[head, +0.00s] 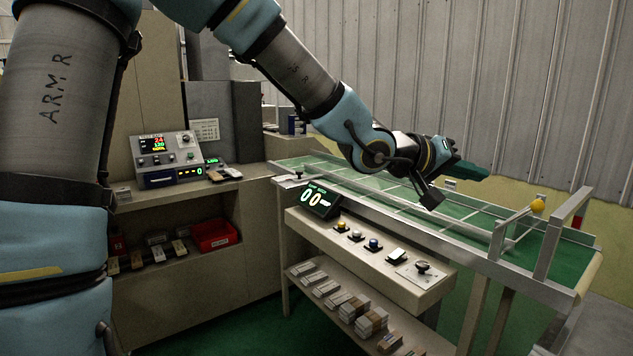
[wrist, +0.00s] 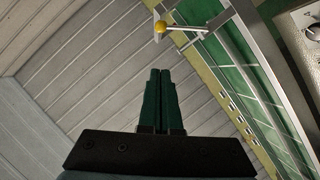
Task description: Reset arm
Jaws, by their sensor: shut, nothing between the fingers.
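My arm reaches from the upper left across the head view. My gripper (head: 474,171) is above the green-topped conveyor table (head: 385,187), pointing right and a little down. In the wrist view my gripper's dark green fingers (wrist: 161,75) lie side by side, shut with nothing held. The fingers are apart from the table and from the yellow ball-shaped knob (head: 538,206) on the metal frame at its right end. The knob also shows near the top of the wrist view (wrist: 160,27).
A control panel (head: 365,260) with buttons and a counter display (head: 315,198) fronts the table. Below it, a shelf holds several wrapped stacks (head: 355,310). At left, a cabinet carries a control box (head: 167,158) and a red bin (head: 214,235). A corrugated wall (head: 480,80) stands behind.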

